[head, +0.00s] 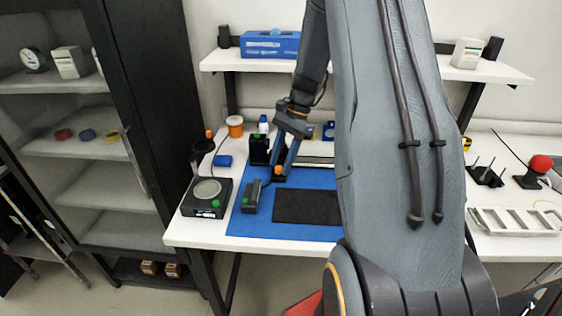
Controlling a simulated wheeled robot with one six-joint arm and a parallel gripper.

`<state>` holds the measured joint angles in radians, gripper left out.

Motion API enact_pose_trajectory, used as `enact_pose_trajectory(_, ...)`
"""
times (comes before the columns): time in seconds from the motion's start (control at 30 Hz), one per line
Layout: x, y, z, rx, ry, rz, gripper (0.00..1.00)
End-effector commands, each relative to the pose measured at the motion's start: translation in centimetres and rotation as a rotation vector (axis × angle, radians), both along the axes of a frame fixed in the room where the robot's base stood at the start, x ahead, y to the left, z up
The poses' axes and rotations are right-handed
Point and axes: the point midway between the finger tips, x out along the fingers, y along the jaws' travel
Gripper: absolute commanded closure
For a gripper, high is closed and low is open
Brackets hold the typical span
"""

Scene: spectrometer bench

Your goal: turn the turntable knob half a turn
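A small orange knob (278,170) on a dark base shows low between my fingers, near the left end of a pale rail on the blue mat. I take it for the turntable knob, but it is small and partly covered. My gripper (279,166) points down over it from behind. Its two fingers stand apart, with a gap that looks wider than the knob. I cannot tell whether either finger touches it. My own arm crosses the middle of the view and hides the bench right of the rail.
The blue mat (247,222) carries a dark pad (307,206) and a small dark device (252,196). A black instrument with a round plate (207,191) stands left. A black box (259,149) stands close behind my gripper. A shelf (262,66) hangs above.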

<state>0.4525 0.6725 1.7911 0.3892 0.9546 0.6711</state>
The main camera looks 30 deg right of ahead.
Motion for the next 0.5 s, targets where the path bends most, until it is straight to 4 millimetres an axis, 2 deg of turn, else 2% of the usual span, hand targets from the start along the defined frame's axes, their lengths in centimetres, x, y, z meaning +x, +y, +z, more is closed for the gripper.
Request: enact_pose_trajectory(0.5,0.6,-2.7,6.3,-0.001,-0.003,0.0,0.62)
